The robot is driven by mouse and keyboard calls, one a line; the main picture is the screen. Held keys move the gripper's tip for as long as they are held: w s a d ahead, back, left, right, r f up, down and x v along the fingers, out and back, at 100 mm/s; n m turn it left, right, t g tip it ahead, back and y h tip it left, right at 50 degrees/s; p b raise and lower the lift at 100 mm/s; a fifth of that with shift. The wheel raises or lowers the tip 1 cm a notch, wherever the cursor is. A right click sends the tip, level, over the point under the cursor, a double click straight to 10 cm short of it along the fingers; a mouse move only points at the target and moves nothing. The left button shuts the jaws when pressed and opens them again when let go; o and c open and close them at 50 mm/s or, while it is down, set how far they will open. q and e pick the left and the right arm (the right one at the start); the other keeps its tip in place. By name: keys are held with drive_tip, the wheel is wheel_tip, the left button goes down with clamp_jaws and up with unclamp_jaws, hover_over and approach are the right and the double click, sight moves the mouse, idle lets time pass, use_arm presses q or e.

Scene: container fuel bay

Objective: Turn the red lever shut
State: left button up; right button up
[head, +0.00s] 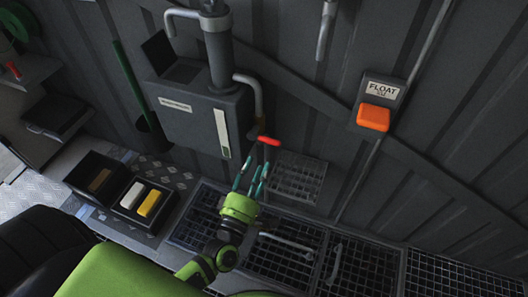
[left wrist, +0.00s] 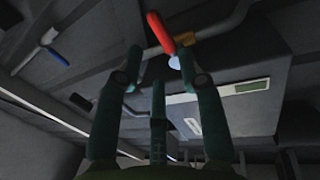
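The red lever (head: 269,141) sits on a pipe at the right side of the grey wall-mounted box, lying roughly crosswise to the pipe in the head view. It also shows in the left wrist view (left wrist: 160,33), slanted, just beyond the fingertips. My left gripper (head: 251,177) is open, its teal fingers spread and pointing up at the lever from below. In the left wrist view the gripper (left wrist: 160,68) has nothing between its fingers. The lever's end looks close to the right-hand finger; I cannot tell whether they touch. My right gripper is not in view.
The grey box (head: 188,122) and its pipe (head: 258,98) stand beside the lever. An orange float switch (head: 373,117) is on the wall to the right. Floor grating (head: 285,258) lies below. Black trays (head: 92,177) with yellow and white blocks stand at left.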

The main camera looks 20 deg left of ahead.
use_arm(q)
drive_tip(key=shift+s+f, duration=0.25)
drive_tip(key=shift+s, duration=1)
drive_tip(key=shift+d, duration=0.1)
